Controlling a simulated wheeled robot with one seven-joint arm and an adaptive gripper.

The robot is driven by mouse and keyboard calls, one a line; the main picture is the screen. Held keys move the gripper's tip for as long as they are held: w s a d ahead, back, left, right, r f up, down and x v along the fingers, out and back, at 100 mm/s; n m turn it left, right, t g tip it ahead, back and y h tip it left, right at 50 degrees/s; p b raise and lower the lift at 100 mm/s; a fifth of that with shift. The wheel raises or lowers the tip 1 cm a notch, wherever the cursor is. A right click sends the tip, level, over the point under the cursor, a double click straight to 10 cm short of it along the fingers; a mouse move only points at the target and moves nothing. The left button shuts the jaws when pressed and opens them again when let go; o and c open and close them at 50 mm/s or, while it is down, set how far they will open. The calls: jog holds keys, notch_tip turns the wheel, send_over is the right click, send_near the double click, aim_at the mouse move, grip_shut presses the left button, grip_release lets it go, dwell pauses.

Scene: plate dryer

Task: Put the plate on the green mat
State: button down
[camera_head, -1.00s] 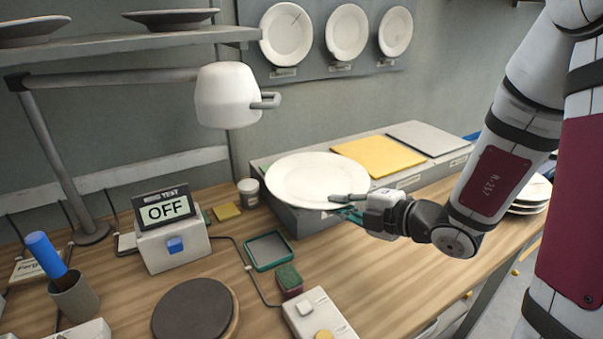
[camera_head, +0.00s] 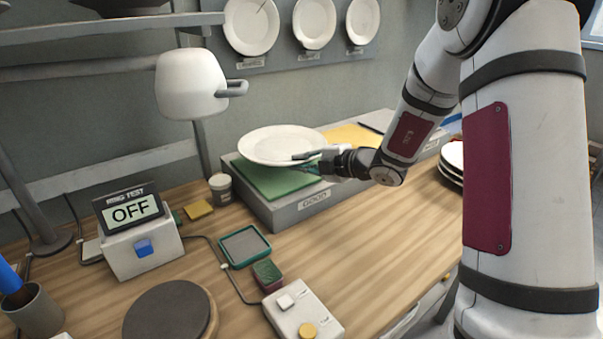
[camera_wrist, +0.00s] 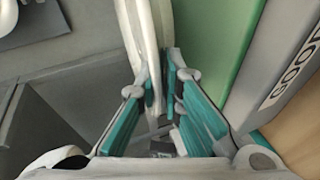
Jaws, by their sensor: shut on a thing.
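A white plate (camera_head: 283,145) is held roughly level over the green mat (camera_head: 268,182) in the head view. The mat lies on the left end of a long grey block labelled GOOD. My gripper (camera_head: 312,162) is shut on the near right rim of the plate. In the wrist view the plate (camera_wrist: 150,40) shows edge-on between the teal finger pads, and the green mat (camera_wrist: 215,45) lies beside it. The plate hides the far part of the mat. Whether the plate touches the mat is hard to tell.
A yellow mat (camera_head: 355,136) lies right of the green one. A white lamp (camera_head: 190,84) hangs at the left, and a tester reading OFF (camera_head: 138,230) stands below it. A white jar (camera_head: 221,189) stands beside the block. Stacked plates (camera_head: 452,160) are at the right.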

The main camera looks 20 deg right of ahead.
aim_at(302, 183)
jog(key=shift+w+f, duration=0.15)
jog(key=shift+w, duration=0.2)
jog(key=shift+f, duration=1.5)
jog(key=shift+f, duration=0.15)
jog(key=c, duration=2)
grip_release()
jog(key=shift+f, duration=0.1)
jog(key=shift+s, duration=0.1)
